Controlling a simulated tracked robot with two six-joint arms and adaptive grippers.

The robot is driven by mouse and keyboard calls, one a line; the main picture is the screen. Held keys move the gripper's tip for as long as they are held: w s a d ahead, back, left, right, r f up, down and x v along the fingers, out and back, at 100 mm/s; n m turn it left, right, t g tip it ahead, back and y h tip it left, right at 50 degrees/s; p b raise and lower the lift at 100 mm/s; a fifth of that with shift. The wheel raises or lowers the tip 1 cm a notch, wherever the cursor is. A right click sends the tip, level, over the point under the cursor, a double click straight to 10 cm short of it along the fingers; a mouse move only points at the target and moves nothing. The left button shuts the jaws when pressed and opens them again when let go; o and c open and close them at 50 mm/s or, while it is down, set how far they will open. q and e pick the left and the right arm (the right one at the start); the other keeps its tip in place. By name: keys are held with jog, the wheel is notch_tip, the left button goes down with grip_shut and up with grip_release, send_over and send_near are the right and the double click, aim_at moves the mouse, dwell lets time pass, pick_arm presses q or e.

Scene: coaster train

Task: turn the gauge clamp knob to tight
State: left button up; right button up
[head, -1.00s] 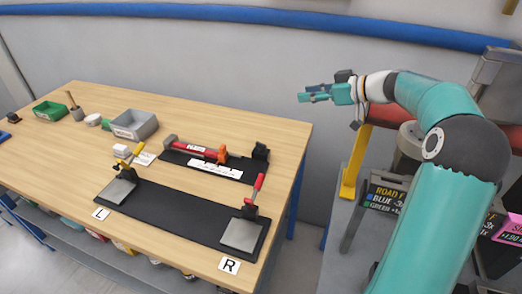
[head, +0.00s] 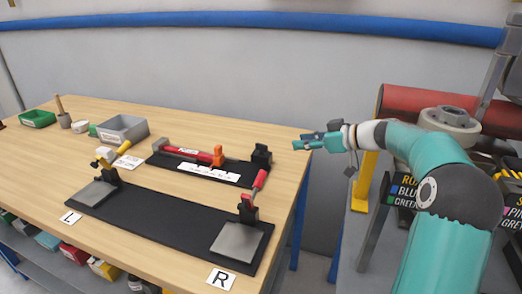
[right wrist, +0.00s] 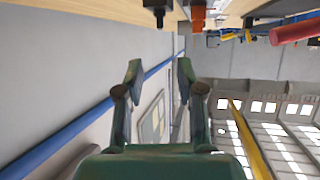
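The gauge is a red bar (head: 188,153) lying on a black base plate (head: 225,176) with a white marked strip on the wooden bench. An orange clamp piece (head: 218,155) stands near its right end, with a black end block (head: 261,156) further right. I cannot make out the knob's setting. My right gripper (head: 303,141) is beyond the bench's right edge, right of the gauge and touching nothing. In the right wrist view its fingers (right wrist: 160,72) are spread and empty; the orange piece (right wrist: 198,14) and black block (right wrist: 157,8) show at the top edge. My left gripper is out of view.
A long black mat (head: 165,222) with two metal plates and red and yellow clamp levers lies in front of the gauge. A grey bin (head: 123,130) and a green bin (head: 38,119) stand at the left. A yellow post (head: 365,180) stands right of the bench.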

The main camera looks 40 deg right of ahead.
aim_at(264, 145)
jog(key=p+x, duration=0.3)
jog(key=x, duration=1.2)
jog(key=shift+w+a+f, duration=0.1)
jog(key=shift+w, duration=0.1)
grip_shut()
jog(key=shift+a, duration=0.1)
